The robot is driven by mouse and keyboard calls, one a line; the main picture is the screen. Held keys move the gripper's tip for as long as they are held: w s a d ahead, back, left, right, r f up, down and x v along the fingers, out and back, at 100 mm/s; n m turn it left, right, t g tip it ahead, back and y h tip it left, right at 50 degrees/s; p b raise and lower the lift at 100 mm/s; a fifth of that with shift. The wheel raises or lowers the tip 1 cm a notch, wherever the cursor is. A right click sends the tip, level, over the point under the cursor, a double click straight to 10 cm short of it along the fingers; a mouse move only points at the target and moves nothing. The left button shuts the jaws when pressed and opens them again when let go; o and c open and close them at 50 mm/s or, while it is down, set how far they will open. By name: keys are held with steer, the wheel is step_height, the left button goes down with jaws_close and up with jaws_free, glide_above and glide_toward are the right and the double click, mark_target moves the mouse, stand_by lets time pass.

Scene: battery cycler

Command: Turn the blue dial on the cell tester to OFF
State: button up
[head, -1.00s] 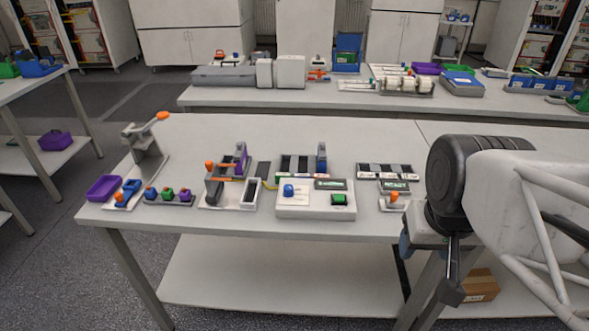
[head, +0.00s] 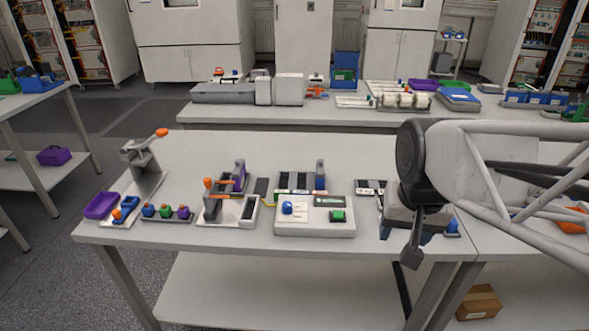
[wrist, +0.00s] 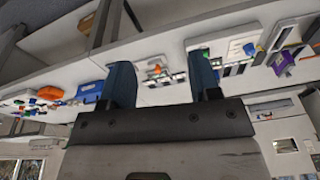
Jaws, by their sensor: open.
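The cell tester (head: 315,229) is a white box near the front middle of the table. Its blue dial (head: 287,208) is on the left of its top face. A green control (head: 338,216) is at the lower right, and a dark display is at the upper right. The dial's setting is too small to read. My gripper (head: 412,238) is to the right of the tester, above the table's front edge and apart from the dial. In the wrist view its two blue fingers (wrist: 163,84) are spread with nothing between them. A blue knob-like part (wrist: 249,48) shows on a white box there.
Left of the tester are a cell fixture with an orange-tipped lever (head: 215,205), a row of coloured knobs (head: 166,211), a purple bin (head: 101,205) and a press (head: 146,165). A slotted rack (head: 300,180) stands behind the tester. The table's back is clear.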

steer(key=w+a+f+m+g, duration=0.1)
steer(key=w+a+m, duration=0.1)
steer(key=w+a, duration=0.45)
steer(key=w+a+f+m, duration=0.1)
steer(key=w+a+f, duration=0.15)
steer(key=w, duration=0.65)
steer(key=m+g, duration=0.1)
steer(key=m, duration=0.3)
glide_above(287, 204)
step_height(287, 204, down, 8)
steer(key=shift+s+d+r, duration=0.1)
steer(key=shift+s+r, duration=0.05)
steer(key=shift+r, duration=0.05)
steer(key=shift+f, duration=0.15)
steer(key=shift+f, duration=0.15)
steer(key=shift+f, duration=3.75)
steer(key=c, duration=0.9)
